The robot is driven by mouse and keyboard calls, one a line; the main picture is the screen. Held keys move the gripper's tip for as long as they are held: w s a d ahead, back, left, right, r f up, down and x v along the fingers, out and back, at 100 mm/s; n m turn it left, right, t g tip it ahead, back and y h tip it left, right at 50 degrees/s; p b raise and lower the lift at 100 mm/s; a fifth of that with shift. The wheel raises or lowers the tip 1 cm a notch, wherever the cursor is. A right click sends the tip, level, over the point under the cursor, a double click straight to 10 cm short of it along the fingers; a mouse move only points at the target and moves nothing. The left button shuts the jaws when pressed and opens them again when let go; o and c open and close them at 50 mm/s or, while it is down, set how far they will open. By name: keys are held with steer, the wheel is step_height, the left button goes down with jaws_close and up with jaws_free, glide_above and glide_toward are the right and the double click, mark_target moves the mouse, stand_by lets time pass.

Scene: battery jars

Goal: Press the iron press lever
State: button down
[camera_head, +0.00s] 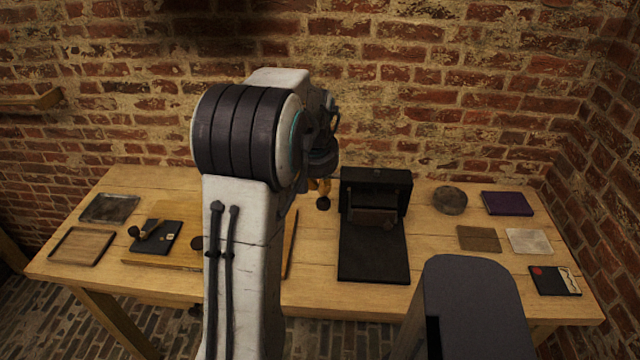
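A black iron press (372,258) stands on the wooden table, right of centre. It has a flat base plate in front and a boxy upright part at the back with a brownish bar across it. I cannot make out a separate lever on it.
The wooden table (320,292) stands against brick walls. On the right lie a round dark dish (450,200), a purple book (508,203), two flat squares and a dark card (554,281). On the left lie two trays and a black plate (165,240) with brass parts. My arm hides the middle.

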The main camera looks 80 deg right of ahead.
mark_target(319, 203)
steer(key=shift+f, duration=0.65)
steer(key=shift+f, duration=0.15)
steer(key=shift+s+a+f+b, duration=0.1)
steer(key=shift+a+f+b, duration=0.25)
steer(key=shift+b, duration=0.45)
steer(key=shift+f+b, duration=0.25)
steer(key=shift+b, duration=0.1)
steer(key=shift+a+f+b, duration=0.2)
steer(key=shift+f+b, duration=0.3)
steer(key=shift+b, duration=0.15)
steer(key=shift+a+f+b, duration=0.15)
steer(key=shift+f+b, duration=0.3)
steer(key=shift+b, duration=0.15)
step_height(319, 203, down, 9)
steer(key=a+b, duration=0.1)
steer(key=b, duration=0.8)
steer(key=shift+a, duration=0.25)
